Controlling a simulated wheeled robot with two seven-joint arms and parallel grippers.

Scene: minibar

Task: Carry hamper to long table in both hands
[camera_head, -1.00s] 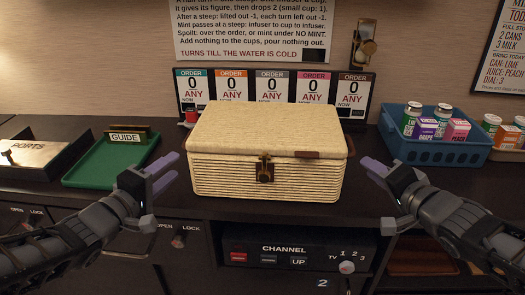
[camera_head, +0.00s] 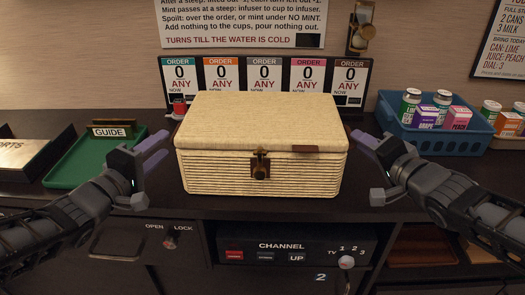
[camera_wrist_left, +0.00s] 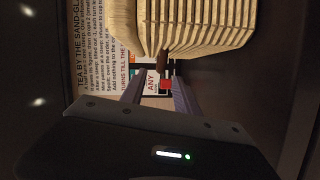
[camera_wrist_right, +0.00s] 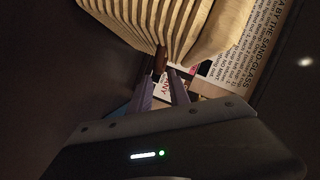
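The hamper (camera_head: 262,145), a cream ribbed box with a shut lid and dark front clasp, stands upright on the dark counter (camera_head: 365,207). My left gripper (camera_head: 157,151) is just left of it, fingers apart and empty. My right gripper (camera_head: 362,140) is close to its right side, also open and empty. In the left wrist view a brown handle (camera_wrist_left: 162,58) on the hamper's end lies just beyond the fingertips. The right wrist view shows a similar brown handle (camera_wrist_right: 160,60) close to the fingertips. I cannot identify the long table in these views.
Order cards (camera_head: 264,78) stand behind the hamper, with a small red item (camera_head: 179,108) at its back left. A green tray (camera_head: 82,163) with a GUIDE sign is left. A blue basket (camera_head: 455,138) of cans and cartons is right. A channel panel (camera_head: 295,250) sits below.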

